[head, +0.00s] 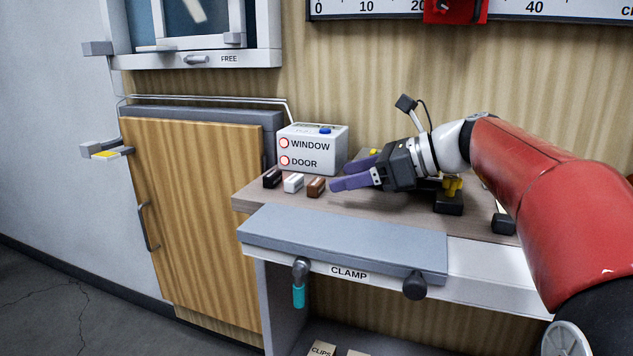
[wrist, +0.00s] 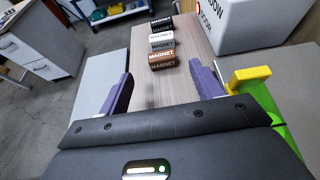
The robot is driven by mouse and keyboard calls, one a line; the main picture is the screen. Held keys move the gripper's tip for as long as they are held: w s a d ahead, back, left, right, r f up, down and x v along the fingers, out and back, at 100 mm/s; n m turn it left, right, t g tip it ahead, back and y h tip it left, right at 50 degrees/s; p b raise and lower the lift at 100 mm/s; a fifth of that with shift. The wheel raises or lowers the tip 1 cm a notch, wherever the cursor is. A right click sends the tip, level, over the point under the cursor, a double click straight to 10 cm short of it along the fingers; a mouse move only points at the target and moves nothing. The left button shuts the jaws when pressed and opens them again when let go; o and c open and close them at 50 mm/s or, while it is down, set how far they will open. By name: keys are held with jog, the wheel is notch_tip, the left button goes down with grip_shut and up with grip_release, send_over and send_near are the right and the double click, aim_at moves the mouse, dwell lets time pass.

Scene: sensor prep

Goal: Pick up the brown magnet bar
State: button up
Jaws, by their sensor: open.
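The brown magnet bar (head: 316,187) lies on the bench top, at the right end of a row of three bars. In the wrist view the brown bar (wrist: 162,58) is the nearest of the row, ahead of my fingers and between their lines. A white bar (head: 293,183) and a black bar (head: 272,178) lie beside it. My gripper (head: 356,175) is open and empty, low over the bench to the right of the brown bar. Its purple fingers point toward the bar, with a gap between. In the wrist view both fingers of my gripper (wrist: 161,88) show, apart.
A white box (head: 312,150) marked WINDOW and DOOR stands just behind the bars. A grey clamp plate (head: 340,243) runs along the bench front. A yellow-handled item (wrist: 250,77) is close to the right finger. The bench top (wrist: 145,92) between fingers and bars is clear.

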aim_at(314, 181)
jog(key=x, duration=0.7)
jog(key=shift+w+a+r, duration=0.1)
jog(key=shift+w+a, duration=0.05)
jog(key=shift+w, duration=0.05)
jog(key=shift+c, duration=0.2)
jog(key=c, duration=1.1)
jog(key=shift+r, duration=0.15)
